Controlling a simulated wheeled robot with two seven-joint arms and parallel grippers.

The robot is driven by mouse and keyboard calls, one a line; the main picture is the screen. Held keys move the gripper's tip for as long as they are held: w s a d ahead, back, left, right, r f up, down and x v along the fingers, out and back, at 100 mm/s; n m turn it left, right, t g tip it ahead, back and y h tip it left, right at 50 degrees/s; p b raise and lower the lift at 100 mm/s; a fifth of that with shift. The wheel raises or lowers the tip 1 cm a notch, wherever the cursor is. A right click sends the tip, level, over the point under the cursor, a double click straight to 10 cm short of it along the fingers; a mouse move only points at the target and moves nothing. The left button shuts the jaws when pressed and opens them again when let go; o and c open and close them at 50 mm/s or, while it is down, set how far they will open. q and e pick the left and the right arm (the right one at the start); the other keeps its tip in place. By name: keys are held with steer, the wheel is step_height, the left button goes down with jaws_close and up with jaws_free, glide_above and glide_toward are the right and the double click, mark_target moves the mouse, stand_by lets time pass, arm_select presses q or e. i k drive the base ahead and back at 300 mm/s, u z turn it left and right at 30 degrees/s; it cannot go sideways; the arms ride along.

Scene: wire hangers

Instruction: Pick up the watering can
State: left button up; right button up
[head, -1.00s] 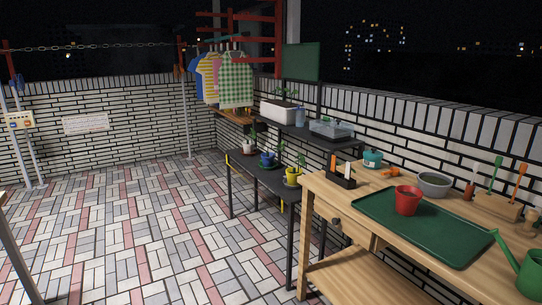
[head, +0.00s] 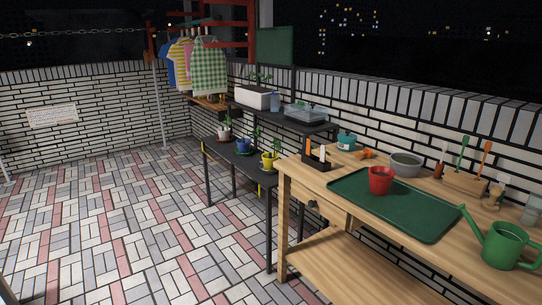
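The green watering can (head: 503,246) stands upright on the wooden workbench (head: 448,264) at the right of the head view. Its spout points up and left, its tip close to the right edge of the green tray (head: 412,218). Its handle is on the right side, near the picture edge. Neither of my grippers shows in the head view.
A red pot (head: 380,181) sits on the tray. A grey bowl (head: 406,165), a teal pot (head: 346,141) and a wooden tool holder (head: 465,185) stand along the bench's back. A black plant shelf (head: 240,161) is left of the bench. The tiled floor (head: 110,230) at left is clear.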

mark_target(504, 243)
steer(key=z, duration=0.45)
steer(key=k, duration=0.5)
steer(key=z, duration=1.05)
